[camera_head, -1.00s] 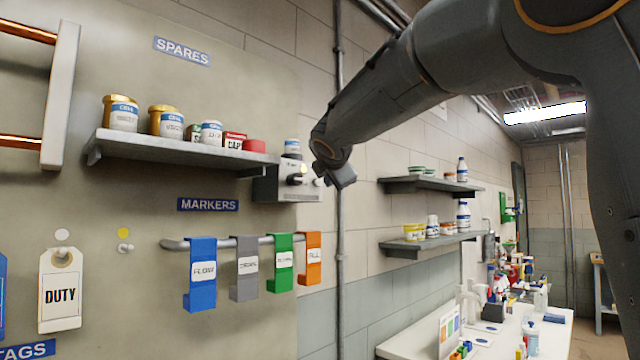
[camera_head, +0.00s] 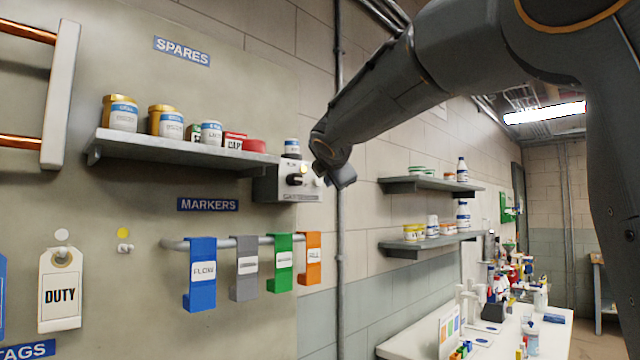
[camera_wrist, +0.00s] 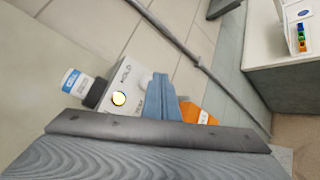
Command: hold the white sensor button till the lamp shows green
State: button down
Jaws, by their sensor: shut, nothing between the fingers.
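The sensor box (camera_head: 285,183) is a pale grey box on the wall panel, below the right end of the spares shelf. The lamp also shows in the head view (camera_head: 303,169). My gripper (camera_wrist: 159,80) is shut and empty, its blue-grey fingertips right beside the button in the wrist view. I cannot tell whether they touch it. In the head view my wrist hides the fingertips.
A shelf with several jars (camera_head: 180,148) is above and left of the box. A vertical pipe (camera_head: 339,270) runs just right of the box. Wall shelves (camera_head: 430,185) and a cluttered bench (camera_head: 410,346) stand further right.

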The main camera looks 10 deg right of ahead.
jog(key=shift+w+a, duration=0.1)
jog(key=shift+w+a, duration=0.15)
jog(key=shift+w, duration=0.1)
jog(key=shift+w+a, duration=0.3)
jog(key=shift+w, duration=0.05)
dwell(1.7)
jog(key=shift+s+d, duration=0.1)
dwell(0.7)
jog(key=shift+s+d, duration=0.45)
jog(key=shift+s, duration=0.15)
jog(key=shift+s, duration=0.1)
jog(key=s+d, duration=0.1)
jog(key=s, duration=0.1)
jog(key=s+d+p, duration=0.1)
jog(key=s+d, duration=0.1)
dwell(0.6)
